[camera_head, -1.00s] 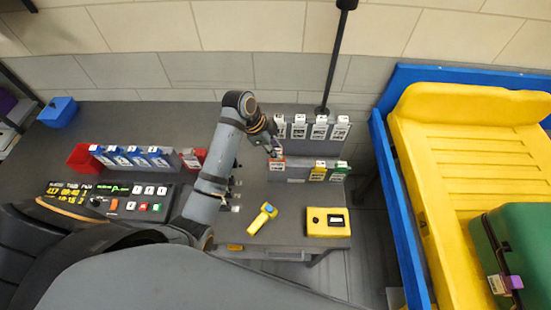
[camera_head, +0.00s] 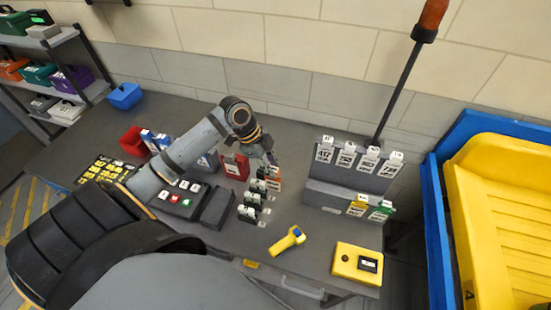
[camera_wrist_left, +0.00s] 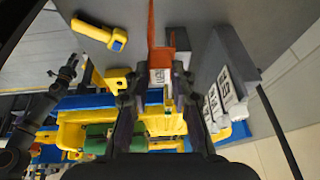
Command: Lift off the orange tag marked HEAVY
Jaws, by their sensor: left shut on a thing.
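My left gripper (camera_head: 268,166) is shut on the orange tag (camera_head: 273,183) and holds it above the table, left of the grey tag rack (camera_head: 325,194). In the left wrist view the orange tag (camera_wrist_left: 160,58) with its white label sits between the fingers of the left gripper (camera_wrist_left: 158,88). Its lettering is too small to read. The upper row holds several white tags (camera_head: 345,155).
A red tag holder (camera_head: 236,166) and several small white-labelled holders (camera_head: 249,212) stand near the gripper. A yellow scanner (camera_head: 287,240) and a yellow box (camera_head: 357,264) lie at the front. A black pole rises behind the rack.

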